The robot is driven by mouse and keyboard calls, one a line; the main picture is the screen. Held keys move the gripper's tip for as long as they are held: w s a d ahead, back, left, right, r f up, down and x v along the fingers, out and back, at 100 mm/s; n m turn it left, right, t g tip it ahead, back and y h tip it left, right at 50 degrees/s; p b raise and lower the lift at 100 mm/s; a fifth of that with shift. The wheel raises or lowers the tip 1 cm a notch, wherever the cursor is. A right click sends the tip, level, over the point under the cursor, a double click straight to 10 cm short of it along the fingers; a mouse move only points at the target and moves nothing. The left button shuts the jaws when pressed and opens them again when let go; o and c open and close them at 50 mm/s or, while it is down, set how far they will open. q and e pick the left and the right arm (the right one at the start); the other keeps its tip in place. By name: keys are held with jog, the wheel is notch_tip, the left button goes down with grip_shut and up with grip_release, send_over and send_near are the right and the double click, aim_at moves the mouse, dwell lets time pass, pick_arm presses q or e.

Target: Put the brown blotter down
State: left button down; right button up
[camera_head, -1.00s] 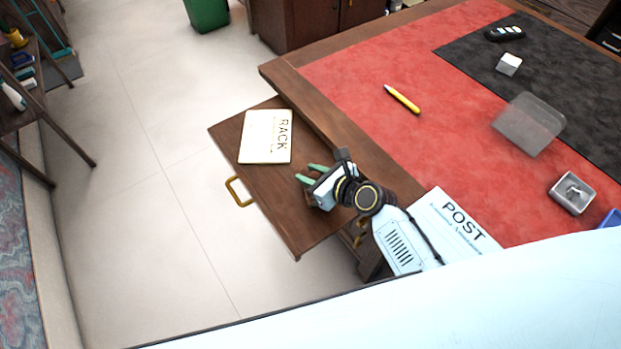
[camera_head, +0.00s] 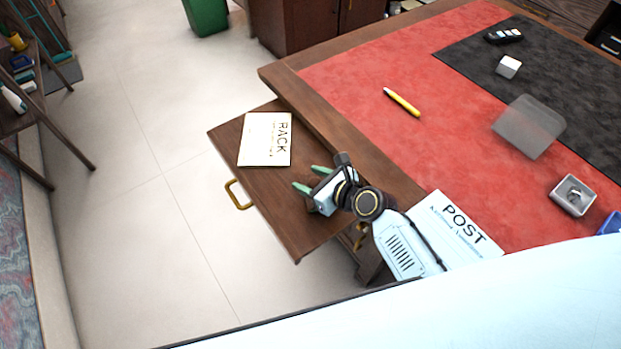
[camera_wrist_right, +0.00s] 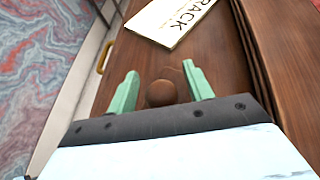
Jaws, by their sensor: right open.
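A round brown knob (camera_wrist_right: 160,93), which looks like the top of the brown blotter, shows between my right fingers in the right wrist view. A brown rounded shape behind it blends into the wood, so the blotter's body is hard to make out. My right gripper (camera_head: 310,179) is open low over the brown wooden pull-out board (camera_head: 262,195). In the wrist view its green fingers (camera_wrist_right: 161,88) stand on either side of the knob, with a gap on each side. In the head view I cannot make out the blotter near the gripper. My left gripper is not in view.
A RACK booklet (camera_head: 265,139) lies on the board's far part. The board has a brass handle (camera_head: 238,194). The red desk top (camera_head: 350,85) holds a yellow pen (camera_head: 402,102), a POST sheet (camera_head: 455,228), a clear block (camera_head: 528,127) and a grey tray (camera_head: 572,196).

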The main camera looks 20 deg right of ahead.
jog(key=p+v, duration=0.2)
jog(key=v, duration=0.9)
jog(key=shift+s+d, duration=0.15)
jog(key=shift+s, duration=0.2)
jog(key=shift+r, duration=0.1)
